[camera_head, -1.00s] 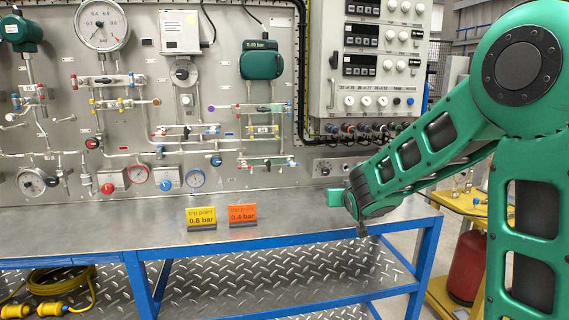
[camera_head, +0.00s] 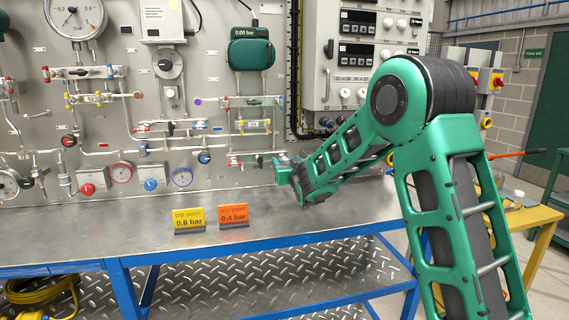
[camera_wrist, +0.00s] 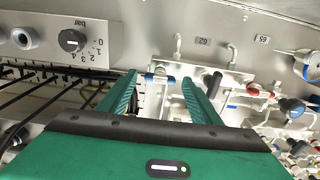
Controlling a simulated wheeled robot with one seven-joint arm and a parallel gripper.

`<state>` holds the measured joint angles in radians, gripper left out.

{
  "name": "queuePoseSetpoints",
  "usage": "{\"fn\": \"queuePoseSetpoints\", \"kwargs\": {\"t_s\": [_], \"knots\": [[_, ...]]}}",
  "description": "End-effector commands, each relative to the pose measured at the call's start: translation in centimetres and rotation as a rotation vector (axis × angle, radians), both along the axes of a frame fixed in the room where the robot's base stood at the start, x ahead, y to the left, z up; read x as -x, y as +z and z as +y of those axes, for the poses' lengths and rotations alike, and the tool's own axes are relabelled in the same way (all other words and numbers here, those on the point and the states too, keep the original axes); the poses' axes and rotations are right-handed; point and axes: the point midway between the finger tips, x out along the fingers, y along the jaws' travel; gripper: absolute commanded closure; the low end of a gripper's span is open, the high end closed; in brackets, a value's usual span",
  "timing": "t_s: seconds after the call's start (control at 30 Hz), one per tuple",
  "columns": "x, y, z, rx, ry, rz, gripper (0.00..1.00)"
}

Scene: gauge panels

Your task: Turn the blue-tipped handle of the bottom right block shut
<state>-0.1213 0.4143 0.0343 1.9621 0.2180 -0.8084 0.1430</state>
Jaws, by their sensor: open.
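The bottom right block (camera_head: 247,161) is low on the grey panel, with a red tip at its left; its right end is close to my gripper (camera_head: 284,163). In the wrist view my gripper (camera_wrist: 160,82) is open, its two green fingers reaching toward the panel on either side of a pale valve block (camera_wrist: 167,82). A blue-tipped handle (camera_wrist: 150,77) shows between the fingers, nearer the left one. I cannot tell whether a finger touches it. A black handle (camera_wrist: 212,84) lies by the right finger, partly hidden.
A steel bench (camera_head: 130,232) with a blue frame runs below the panel. Yellow (camera_head: 188,218) and orange (camera_head: 233,213) trip-point cards stand on it. Above are a green gauge (camera_head: 250,53) showing 0.00 bar and a control box (camera_head: 362,55). More blocks and pipes crowd the left.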

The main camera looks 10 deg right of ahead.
Motion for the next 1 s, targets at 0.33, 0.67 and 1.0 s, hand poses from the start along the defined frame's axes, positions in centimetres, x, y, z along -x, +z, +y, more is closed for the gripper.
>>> {"fn": "queuePoseSetpoints", "kwargs": {"t_s": [0.33, 0.67, 1.0], "knots": [[-2.4, 0.0, 0.0, 0.000, 0.000, 0.000, 0.42], [-2.5, 0.0, 0.0, 0.000, -0.001, 0.000, 0.66], [-2.4, 0.0, -0.1, -0.015, -0.001, 0.000, 0.83]]}}
